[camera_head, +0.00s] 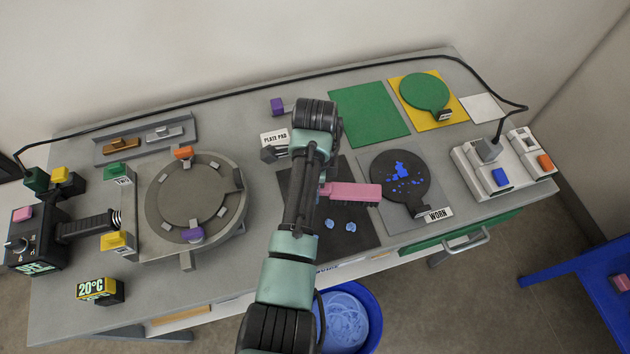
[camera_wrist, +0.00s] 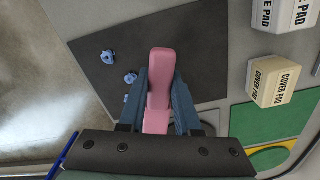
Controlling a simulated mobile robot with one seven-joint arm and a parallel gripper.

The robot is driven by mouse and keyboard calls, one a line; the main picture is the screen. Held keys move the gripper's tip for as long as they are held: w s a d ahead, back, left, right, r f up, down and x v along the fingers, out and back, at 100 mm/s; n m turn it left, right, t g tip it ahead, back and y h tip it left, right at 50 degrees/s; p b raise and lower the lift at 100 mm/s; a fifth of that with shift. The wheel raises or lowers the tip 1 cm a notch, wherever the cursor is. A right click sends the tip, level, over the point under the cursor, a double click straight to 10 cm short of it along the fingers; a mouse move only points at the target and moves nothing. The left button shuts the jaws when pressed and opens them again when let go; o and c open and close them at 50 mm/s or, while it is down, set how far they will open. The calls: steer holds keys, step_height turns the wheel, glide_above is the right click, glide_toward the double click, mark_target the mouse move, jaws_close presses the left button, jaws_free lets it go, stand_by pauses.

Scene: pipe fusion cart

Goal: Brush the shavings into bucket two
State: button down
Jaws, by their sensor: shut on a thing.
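My gripper (camera_wrist: 162,98) is shut on a pink block-like brush (camera_wrist: 160,62), one finger on each side. In the head view the brush (camera_head: 355,193) sticks out to the right of my arm, over the right edge of the dark mat (camera_head: 360,240). My arm hides most of the gripper there. Light blue curled shavings (camera_head: 330,225) lie on the mat in front of the brush; several show left of the brush in the wrist view (camera_wrist: 130,78). A blue bucket (camera_head: 376,310) holding pale blue curls stands below the table's front edge; I see no number on it.
A black round pad labelled WORN (camera_head: 405,205) with blue patches lies right of the mat. A round grey turntable-like fixture (camera_head: 165,200) stands to the left. A power strip (camera_head: 500,165) is at the right.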

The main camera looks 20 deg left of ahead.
steer(key=shift+s+d+f+b, duration=0.1)
steer(key=shift+s+f+b, duration=0.1)
steer(key=shift+f+b, duration=0.45)
steer(key=shift+s+f+b, duration=0.15)
steer(key=shift+f+b, duration=0.2)
steer(key=shift+f, duration=0.6)
steer(key=shift+s+d+r+p, duration=0.1)
steer(key=shift+s+r+p, duration=0.15)
steer(key=shift+p, duration=0.2)
steer(key=shift+s+d+p, duration=0.25)
steer(key=shift+s+p, duration=0.45)
steer(key=shift+s, duration=0.2)
steer(key=shift+s+d+p, duration=0.5)
steer(key=shift+s+p, duration=0.35)
steer(key=shift+s, duration=0.9)
steer(key=shift+s+d+p, duration=0.5)
steer(key=shift+s+p, duration=0.4)
steer(key=shift+s, duration=0.9)
steer(key=shift+s+d+p, duration=0.5)
steer(key=shift+s+p, duration=0.35)
steer(key=shift+s, duration=0.9)
steer(key=shift+w+a+r+p, duration=0.1)
steer(key=shift+w+r+p, duration=0.2)
steer(key=shift+r+p, duration=0.55)
steer(key=shift+w+a+r+p, duration=0.1)
steer(key=shift+w+r+p, duration=0.15)
steer(key=shift+r+p, duration=0.6)
steer(key=shift+w+a+r+p, duration=0.1)
steer(key=shift+w+r+p, duration=0.2)
steer(key=shift+r+p, duration=0.55)
